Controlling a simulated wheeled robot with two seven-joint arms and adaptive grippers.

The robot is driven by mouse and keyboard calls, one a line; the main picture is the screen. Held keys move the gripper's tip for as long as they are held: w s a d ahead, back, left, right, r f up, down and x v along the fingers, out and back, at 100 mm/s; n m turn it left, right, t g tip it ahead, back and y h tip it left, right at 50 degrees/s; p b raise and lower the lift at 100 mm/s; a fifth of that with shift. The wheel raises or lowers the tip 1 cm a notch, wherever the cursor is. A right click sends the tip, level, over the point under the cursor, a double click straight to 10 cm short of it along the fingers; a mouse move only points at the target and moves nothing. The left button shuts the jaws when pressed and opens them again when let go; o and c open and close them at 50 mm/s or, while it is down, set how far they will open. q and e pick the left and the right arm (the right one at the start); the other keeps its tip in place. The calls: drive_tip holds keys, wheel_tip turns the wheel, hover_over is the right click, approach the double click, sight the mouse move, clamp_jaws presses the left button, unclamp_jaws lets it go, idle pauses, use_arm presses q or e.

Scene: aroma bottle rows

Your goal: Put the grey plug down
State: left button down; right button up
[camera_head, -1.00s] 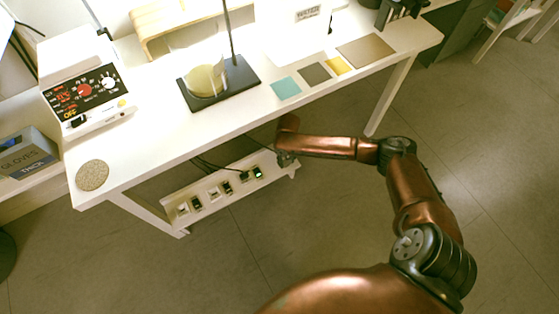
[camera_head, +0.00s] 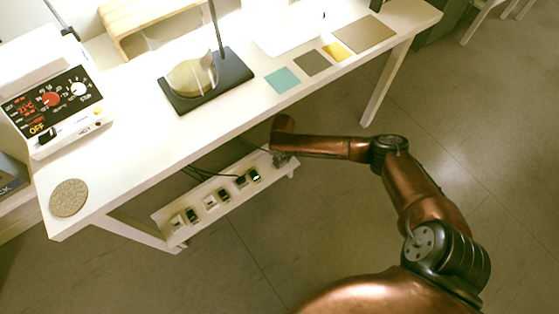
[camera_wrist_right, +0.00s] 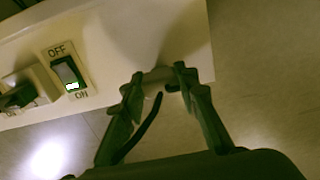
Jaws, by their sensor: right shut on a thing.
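My right gripper (camera_wrist_right: 158,74) is shut on the grey plug (camera_wrist_right: 156,77), which shows as a small pale-grey piece between the fingertips. A dark cable hangs from it in the wrist view. The plug is at the right end of a white strip (camera_wrist_right: 125,55) with switches; I cannot tell whether it touches the surface. In the head view my right gripper (camera_head: 281,158) is at the right end of this strip (camera_head: 190,232), under the table edge, and the plug is too small to make out. My left gripper is not in view.
The white table (camera_head: 150,150) overhangs the strip. It holds a hot plate (camera_head: 55,110), a cork disc (camera_head: 69,198), a black stand (camera_head: 235,72) and coloured squares. A rocker switch (camera_wrist_right: 68,73) with a green-lit ON side is left of the gripper. Black cables run behind the strip.

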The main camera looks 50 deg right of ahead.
sight(281, 160)
drive_tip(key=shift+f, duration=0.1)
drive_tip(key=o, duration=1.1)
drive_tip(key=shift+o, duration=0.2)
drive_tip(key=shift+r, duration=0.5)
wheel_tip(281, 160, up, 7)
drive_tip(key=p, duration=0.3)
drive_tip(key=shift+w+p, duration=0.15)
drive_tip(key=shift+p, duration=0.25)
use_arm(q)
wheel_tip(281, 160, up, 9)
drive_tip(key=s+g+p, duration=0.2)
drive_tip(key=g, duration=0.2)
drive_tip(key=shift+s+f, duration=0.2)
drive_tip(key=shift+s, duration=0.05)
use_arm(e)
wheel_tip(281, 160, up, 4)
drive_tip(key=shift+r, duration=0.25)
